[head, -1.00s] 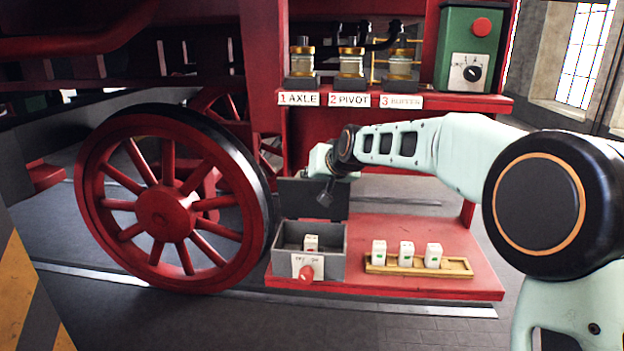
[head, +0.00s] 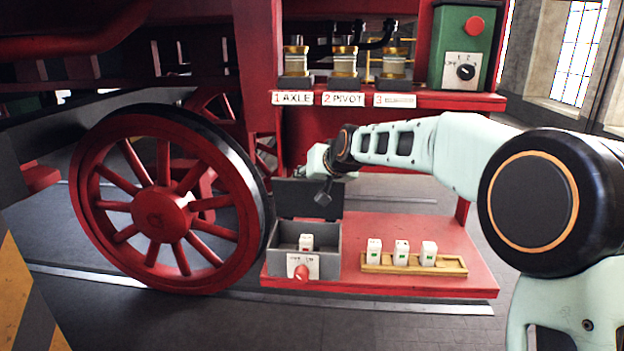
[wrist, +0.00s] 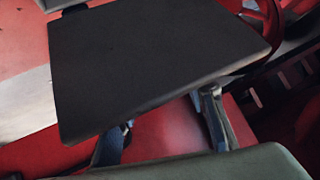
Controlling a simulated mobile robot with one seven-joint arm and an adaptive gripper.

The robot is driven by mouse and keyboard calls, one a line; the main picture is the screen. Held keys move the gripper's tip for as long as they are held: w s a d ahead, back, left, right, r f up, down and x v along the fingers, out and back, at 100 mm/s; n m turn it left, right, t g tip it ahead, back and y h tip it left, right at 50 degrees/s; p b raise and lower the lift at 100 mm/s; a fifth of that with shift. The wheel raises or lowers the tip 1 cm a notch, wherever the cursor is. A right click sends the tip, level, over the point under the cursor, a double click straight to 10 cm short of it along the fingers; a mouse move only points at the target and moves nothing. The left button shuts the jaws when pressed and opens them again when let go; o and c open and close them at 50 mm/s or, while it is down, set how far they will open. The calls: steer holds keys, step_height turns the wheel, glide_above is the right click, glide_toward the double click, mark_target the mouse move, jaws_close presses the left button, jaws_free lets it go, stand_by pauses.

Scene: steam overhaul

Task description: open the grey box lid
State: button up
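The grey box (head: 325,264) sits at the left end of the red shelf in the head view. Its lid (head: 295,200) stands raised at the box's back edge, and the box's inside shows. My gripper (head: 323,197) is at the raised lid, by its upper part.
A white block (head: 306,242) stands inside the box, and a red knob (head: 301,273) is on its front. A wooden tray (head: 455,264) with white blocks is to the right. A red wheel (head: 160,213) stands close on the left. Glass oilers (head: 345,62) stand on the shelf above.

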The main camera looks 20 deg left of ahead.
steer(key=shift+r, duration=0.1)
steer(key=v, duration=1.2)
steer(key=shift+d, duration=0.1)
steer(key=shift+c, duration=0.3)
